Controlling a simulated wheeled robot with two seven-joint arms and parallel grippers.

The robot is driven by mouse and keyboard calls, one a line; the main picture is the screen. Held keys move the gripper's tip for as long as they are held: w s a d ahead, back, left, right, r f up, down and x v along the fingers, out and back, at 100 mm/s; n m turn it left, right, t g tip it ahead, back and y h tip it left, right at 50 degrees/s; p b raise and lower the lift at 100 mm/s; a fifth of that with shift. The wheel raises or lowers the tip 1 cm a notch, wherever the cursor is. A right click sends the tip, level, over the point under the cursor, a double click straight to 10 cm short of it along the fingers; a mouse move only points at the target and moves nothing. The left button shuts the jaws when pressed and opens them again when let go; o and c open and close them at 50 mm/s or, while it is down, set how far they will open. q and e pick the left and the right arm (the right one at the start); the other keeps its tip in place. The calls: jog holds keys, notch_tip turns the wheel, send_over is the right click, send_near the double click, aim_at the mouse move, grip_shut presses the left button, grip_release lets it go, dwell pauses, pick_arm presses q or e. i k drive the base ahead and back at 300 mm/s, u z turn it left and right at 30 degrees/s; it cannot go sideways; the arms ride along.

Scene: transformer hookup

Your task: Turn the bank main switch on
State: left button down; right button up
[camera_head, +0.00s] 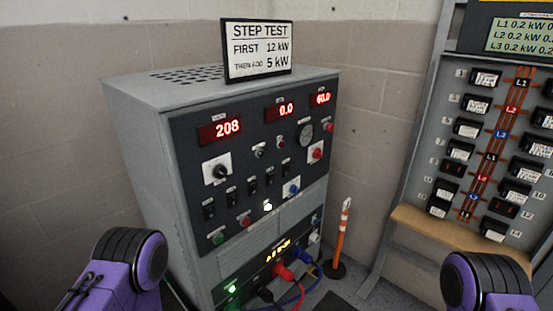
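The grey load bank cabinet (140,130) stands at centre left with a dark front panel. Its red displays read 208 (228,127), 0.0 (287,110) and about 60.0 (320,99). A black rotary knob on a white plate (217,169) sits at the panel's left. A blue knob (291,188) and a red knob (317,152) sit at the right. A row of several small black switches (252,187) crosses the middle. Labels are too small to read, so I cannot tell which is the bank main switch. My purple arms show at both lower corners; neither gripper is in view.
A STEP TEST sign (258,49) stands on the cabinet. Coloured cables (288,277) plug in at its bottom. An orange post (342,232) stands on the floor to the right. A breaker panel (500,150) with a wooden ledge (440,232) is at far right.

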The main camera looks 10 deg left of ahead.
aim_at(317, 154)
jog(key=z, duration=0.4)
jog(key=i, duration=1)
jog(key=z, duration=0.2)
